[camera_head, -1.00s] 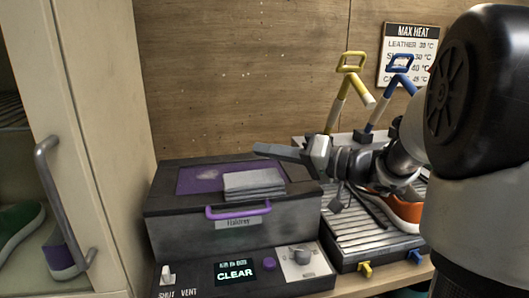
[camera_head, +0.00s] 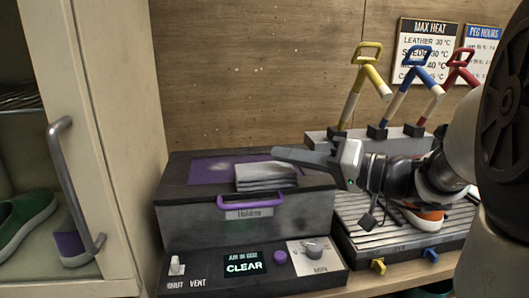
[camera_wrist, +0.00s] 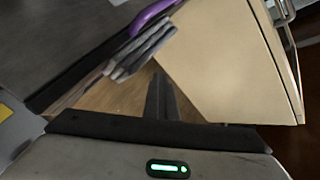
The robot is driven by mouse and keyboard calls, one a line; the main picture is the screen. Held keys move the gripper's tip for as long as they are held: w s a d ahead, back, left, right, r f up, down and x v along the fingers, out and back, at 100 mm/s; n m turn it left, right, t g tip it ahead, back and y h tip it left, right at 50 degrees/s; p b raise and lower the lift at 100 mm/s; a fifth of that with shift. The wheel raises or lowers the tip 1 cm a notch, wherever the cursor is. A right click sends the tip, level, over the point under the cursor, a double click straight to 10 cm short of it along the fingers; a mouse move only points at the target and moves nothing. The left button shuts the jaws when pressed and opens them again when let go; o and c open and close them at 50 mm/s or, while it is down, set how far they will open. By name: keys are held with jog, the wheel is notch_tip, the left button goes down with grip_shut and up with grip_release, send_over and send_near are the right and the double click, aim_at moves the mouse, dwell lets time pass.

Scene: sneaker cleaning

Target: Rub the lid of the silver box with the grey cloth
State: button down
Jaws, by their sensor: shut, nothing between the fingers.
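The silver box (camera_head: 235,228) stands at the middle left, with a dark lid (camera_head: 215,195) that has a purple panel (camera_head: 205,174) and a purple handle (camera_head: 250,203) in front. A pale smudge shows on the panel. The folded grey cloth (camera_head: 266,178) lies on the lid's right part; it also shows in the wrist view (camera_wrist: 140,48). My gripper (camera_head: 274,153) is shut and empty, pointing left just above the cloth's back edge in the picture; whether it touches the cloth I cannot tell. Its fingers show in the wrist view (camera_wrist: 160,98).
A control panel (camera_head: 205,284) reading CLEAR sits before the box. A slatted tray (camera_head: 365,228) with an orange shoe (camera_head: 425,217) is on the right, partly behind my arm. Yellow, blue and red handled pegs stand on a rack (camera_head: 325,143). A cabinet (camera_head: 115,150) bounds the left.

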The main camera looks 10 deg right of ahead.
jog(key=shift+d+f, duration=0.1)
jog(key=shift+d, duration=1.25)
jog(key=shift+w+f, duration=0.15)
jog(key=shift+w, duration=2)
jog(key=shift+w+f, duration=0.1)
jog(key=shift+w, duration=2)
notch_tip(320, 180, up, 6)
jog(key=p, duration=0.2)
jog(key=shift+r, duration=0.1)
notch_tip(320, 180, up, 3)
jog(key=shift+f+p, duration=0.1)
jog(key=shift+p, duration=0.3)
